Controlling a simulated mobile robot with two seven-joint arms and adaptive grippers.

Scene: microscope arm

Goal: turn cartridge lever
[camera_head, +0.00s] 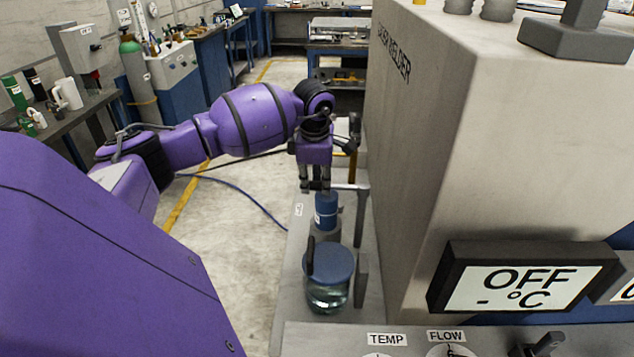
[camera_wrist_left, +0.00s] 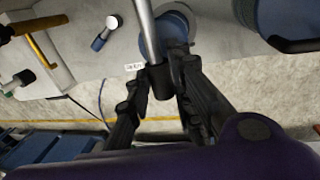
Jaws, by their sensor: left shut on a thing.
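The cartridge lever is a silver rod (camera_head: 350,187) running level from an upright post to my left gripper, just above a blue cylinder (camera_head: 326,212), likely the cartridge. In the left wrist view the lever (camera_wrist_left: 147,25) comes down from the top and ends in a black grip (camera_wrist_left: 159,82). My left gripper (camera_head: 317,187) points down over the cylinder and is shut on the lever's black end. In the left wrist view the gripper's dark fingers (camera_wrist_left: 158,90) lie on either side of that grip. The gripper hides the lever's end in the head view. My right gripper is not in view.
A glass jar with a blue lid (camera_head: 328,268) stands in front of the cylinder on the grey ledge. A large beige machine (camera_head: 425,130) closes off the right, with a display (camera_head: 520,285) reading OFF. Open floor (camera_head: 235,205) lies left of the ledge.

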